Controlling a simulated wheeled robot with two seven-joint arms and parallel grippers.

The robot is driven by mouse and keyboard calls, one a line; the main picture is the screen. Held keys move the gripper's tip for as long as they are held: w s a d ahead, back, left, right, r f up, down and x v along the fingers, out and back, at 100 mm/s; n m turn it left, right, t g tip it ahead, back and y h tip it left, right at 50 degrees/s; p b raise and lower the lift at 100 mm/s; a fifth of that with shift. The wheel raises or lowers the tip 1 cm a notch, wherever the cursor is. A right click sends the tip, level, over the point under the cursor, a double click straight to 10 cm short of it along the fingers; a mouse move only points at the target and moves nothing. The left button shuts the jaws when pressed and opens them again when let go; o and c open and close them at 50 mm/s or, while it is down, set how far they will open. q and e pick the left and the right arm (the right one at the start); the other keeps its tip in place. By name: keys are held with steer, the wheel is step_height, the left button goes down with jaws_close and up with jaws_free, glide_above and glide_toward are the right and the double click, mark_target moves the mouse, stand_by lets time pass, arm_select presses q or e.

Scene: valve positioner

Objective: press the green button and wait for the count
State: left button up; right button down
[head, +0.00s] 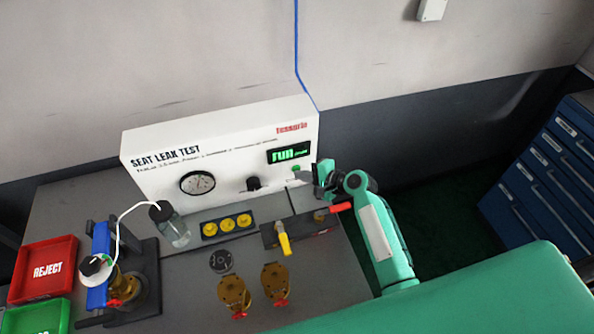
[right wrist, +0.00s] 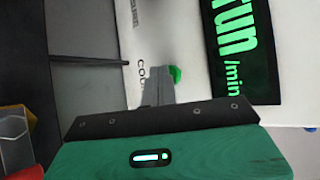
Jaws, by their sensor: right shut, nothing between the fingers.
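The green button (head: 296,168) is on the white front of the seat leak test panel (head: 150,178), below the lit display (head: 288,154), which reads "run" in green. My right gripper (head: 302,176) is shut and empty, with its fingertips at the button. In the right wrist view the shut fingers (right wrist: 158,88) cover part of the button (right wrist: 175,75), whose green edge shows beside the tips. I cannot tell whether they touch or press it. The display (right wrist: 240,45) shows "run" and "/min" there. My left gripper is not in view.
A gauge (head: 197,183) and black knob (head: 253,183) are on the panel. A bottle (head: 174,228), yellow-topped valve (head: 283,240), brass parts (head: 234,292) and a clamped valve (head: 125,285) stand on the bench. A red reject tray (head: 45,268) is left; blue drawers (head: 540,175) are right.

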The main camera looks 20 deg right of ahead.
stand_by(0.4)
steer(key=shift+s+p, duration=0.5)
steer(key=shift+s, duration=0.3)
steer(key=s+p, duration=0.2)
steer(key=s, duration=0.3)
steer(key=shift+d, duration=0.1)
stand_by(0.4)
